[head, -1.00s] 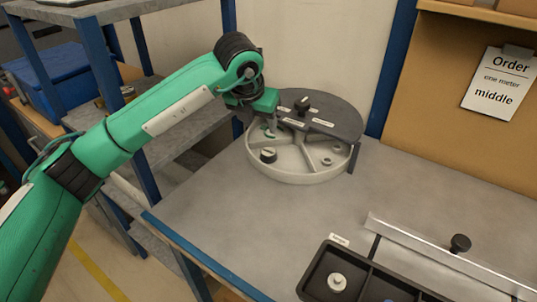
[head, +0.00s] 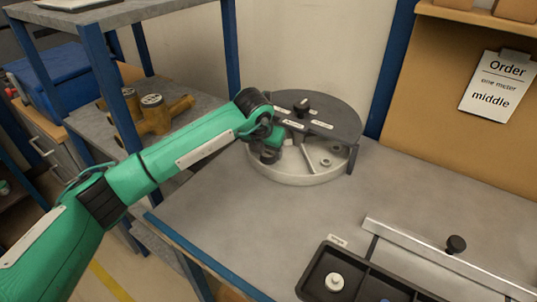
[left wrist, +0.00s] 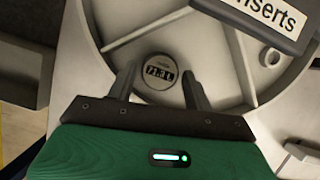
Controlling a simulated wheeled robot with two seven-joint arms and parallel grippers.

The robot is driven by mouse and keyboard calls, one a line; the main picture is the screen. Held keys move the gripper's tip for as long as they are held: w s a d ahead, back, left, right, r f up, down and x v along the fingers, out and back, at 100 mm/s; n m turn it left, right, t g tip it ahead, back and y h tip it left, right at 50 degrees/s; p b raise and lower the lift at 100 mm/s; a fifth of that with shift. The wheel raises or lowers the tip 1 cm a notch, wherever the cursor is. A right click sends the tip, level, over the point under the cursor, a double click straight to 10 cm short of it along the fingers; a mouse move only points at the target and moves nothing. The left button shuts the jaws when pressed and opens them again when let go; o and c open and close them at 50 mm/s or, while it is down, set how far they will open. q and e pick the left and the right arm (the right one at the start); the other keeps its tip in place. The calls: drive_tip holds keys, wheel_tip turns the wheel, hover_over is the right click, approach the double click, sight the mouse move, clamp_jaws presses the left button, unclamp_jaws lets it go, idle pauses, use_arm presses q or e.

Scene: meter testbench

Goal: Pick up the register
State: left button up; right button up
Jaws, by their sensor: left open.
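The register (left wrist: 161,70) is a small round piece with a dark rim and a counter window on its face. It sits in a compartment of the pale round carousel tray (head: 297,179), close to the wall. My left gripper (head: 272,150) is down over the carousel in the head view and hides the register there. In the left wrist view, the two fingers of my left gripper (left wrist: 160,80) stand apart, one on each side of the register. I cannot tell whether they touch it. My right gripper is in neither view.
A dark cover (head: 338,118) with a black knob spans the back of the carousel. A black compartment tray (head: 312,281) and a metal rail (head: 430,255) lie at front right. Shelves with brass meter bodies (head: 155,115) stand left. The middle of the bench is clear.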

use_arm(q)
drive_tip(key=shift+f, duration=0.25)
drive_tip(key=c, duration=0.8)
drive_tip(key=shift+o, duration=0.2)
drive_tip(key=shift+r, duration=0.1)
